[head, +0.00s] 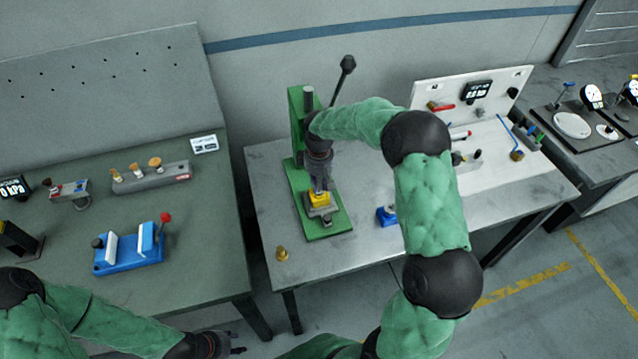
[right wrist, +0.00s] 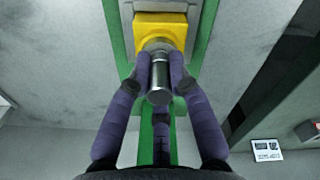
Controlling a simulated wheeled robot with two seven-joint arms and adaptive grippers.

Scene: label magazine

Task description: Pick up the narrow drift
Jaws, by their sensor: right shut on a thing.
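My right gripper (head: 321,190) reaches down over the green press (head: 326,224) on the middle table. In the right wrist view its fingers (right wrist: 160,82) are shut on a shiny steel cylinder (right wrist: 160,76), which looks like the narrow drift. The cylinder's far end meets a grey collar at the yellow block (right wrist: 160,30) on the press; I cannot tell whether it sits in the block. The yellow block also shows in the head view (head: 319,199). My left gripper (head: 236,343) is low at the bottom edge, its fingers apart and empty.
A small brass piece (head: 282,254) stands near the table's front left. A blue block (head: 386,216) is right of the press, partly behind my right arm. The press lever (head: 343,80) rises behind. A blue fixture (head: 130,250) and a rack with several wooden-handled tools (head: 150,177) are on the left bench.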

